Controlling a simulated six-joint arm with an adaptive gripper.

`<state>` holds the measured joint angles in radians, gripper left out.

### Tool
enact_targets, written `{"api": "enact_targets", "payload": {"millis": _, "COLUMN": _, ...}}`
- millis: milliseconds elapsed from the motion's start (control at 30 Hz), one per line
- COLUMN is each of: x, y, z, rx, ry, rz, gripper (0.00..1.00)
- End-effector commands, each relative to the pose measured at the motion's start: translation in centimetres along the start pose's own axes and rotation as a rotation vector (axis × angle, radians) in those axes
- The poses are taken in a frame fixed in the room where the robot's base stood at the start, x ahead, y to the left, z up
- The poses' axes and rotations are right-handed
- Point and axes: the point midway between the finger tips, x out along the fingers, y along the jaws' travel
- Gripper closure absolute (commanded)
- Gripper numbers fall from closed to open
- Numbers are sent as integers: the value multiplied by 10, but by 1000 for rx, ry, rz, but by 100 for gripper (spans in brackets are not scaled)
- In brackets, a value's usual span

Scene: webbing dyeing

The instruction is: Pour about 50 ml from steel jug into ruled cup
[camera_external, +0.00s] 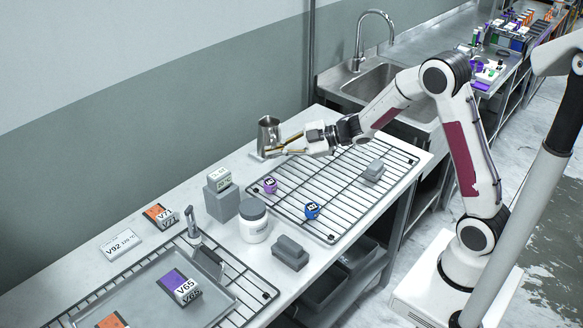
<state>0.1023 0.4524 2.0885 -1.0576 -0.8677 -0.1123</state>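The steel jug (268,133) is upright near the back edge of the steel bench, left of the far wire rack. My gripper (279,149) is level at the jug's right side, low down, with its yellowish fingers spaced apart and pointing left at it. The fingertips overlap the jug's lower part in this view, so I cannot tell whether they touch or grip it. The jug's contents are hidden. I cannot make out a ruled cup.
The far wire rack (325,205) carries a purple item (269,185), a blue item (312,210) and a grey block (374,170). A white lidded jar (254,222), a grey stand (222,203) with a display and another grey block (290,252) stand nearer. A tray (150,305) lies front left.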

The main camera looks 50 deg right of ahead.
Motion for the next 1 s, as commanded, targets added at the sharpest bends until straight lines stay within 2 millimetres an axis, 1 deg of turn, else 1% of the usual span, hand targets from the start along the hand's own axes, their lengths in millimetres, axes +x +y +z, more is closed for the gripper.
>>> {"api": "enact_targets", "payload": {"millis": 467, "x": -1, "y": 7, "z": 23, "rx": 48, "ry": -94, "rz": 125, "gripper": 100}}
{"api": "enact_targets", "payload": {"millis": 1000, "x": -10, "y": 10, "z": 56, "rx": 99, "ry": -202, "rz": 258, "gripper": 100}}
